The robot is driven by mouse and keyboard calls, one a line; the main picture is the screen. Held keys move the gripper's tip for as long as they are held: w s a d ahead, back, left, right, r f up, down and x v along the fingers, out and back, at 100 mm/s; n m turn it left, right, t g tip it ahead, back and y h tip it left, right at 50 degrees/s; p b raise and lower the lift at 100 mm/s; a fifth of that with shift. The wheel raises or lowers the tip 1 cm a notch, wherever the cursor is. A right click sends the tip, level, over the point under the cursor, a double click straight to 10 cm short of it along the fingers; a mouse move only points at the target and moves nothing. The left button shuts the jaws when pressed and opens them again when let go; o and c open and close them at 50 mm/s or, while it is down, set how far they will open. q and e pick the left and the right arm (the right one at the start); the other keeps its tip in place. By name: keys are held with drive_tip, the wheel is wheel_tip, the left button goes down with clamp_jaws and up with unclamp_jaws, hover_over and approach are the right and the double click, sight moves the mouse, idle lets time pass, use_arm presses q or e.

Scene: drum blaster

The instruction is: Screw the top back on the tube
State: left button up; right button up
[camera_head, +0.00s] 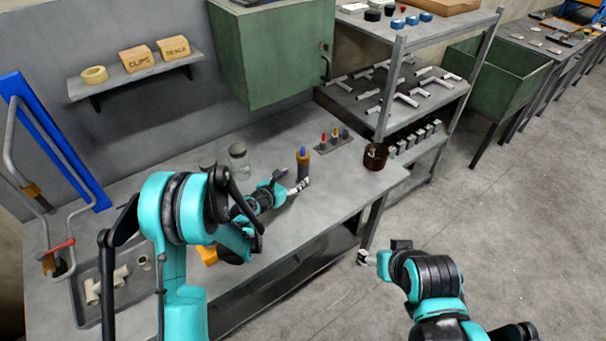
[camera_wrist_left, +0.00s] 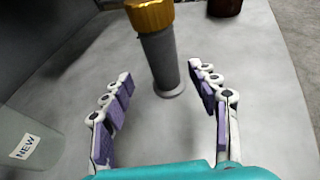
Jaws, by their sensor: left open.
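A dark grey tube (camera_head: 304,171) with a gold collar and a blue tip stands upright near the far right part of the bench. The left wrist view shows its grey body (camera_wrist_left: 160,62) and gold collar (camera_wrist_left: 149,15); its upper end is cut off there. Whether the collar or tip is loose cannot be told. My left gripper (camera_head: 301,184) is open and empty in front of the tube. In its wrist view the two fingers (camera_wrist_left: 161,75) point at the tube, one to each side, apart from it. My right gripper (camera_head: 364,257) hangs over the floor, too small to read.
A small rack (camera_head: 333,144) with coloured tips stands behind the tube, a brown can (camera_head: 376,157) to its right. A glass jar (camera_head: 239,160) stands left; a jar labelled NEW (camera_wrist_left: 28,146) shows in the wrist view. A grey tray (camera_head: 88,315) holds pipe pieces.

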sight(300, 174)
use_arm(q)
drive_tip(key=shift+w+d+f, duration=0.15)
drive_tip(key=shift+w+d, duration=0.05)
drive_tip(key=shift+w, duration=0.15)
drive_tip(key=b+x, duration=0.1)
drive_tip(key=x, duration=0.1)
drive_tip(key=b+x, duration=0.1)
drive_tip(key=x, duration=0.1)
drive_tip(key=shift+d, duration=0.4)
drive_tip(key=shift+w+d+f, duration=0.1)
drive_tip(key=shift+w+d, duration=0.05)
drive_tip(key=shift+w, duration=0.2)
clamp_jaws()
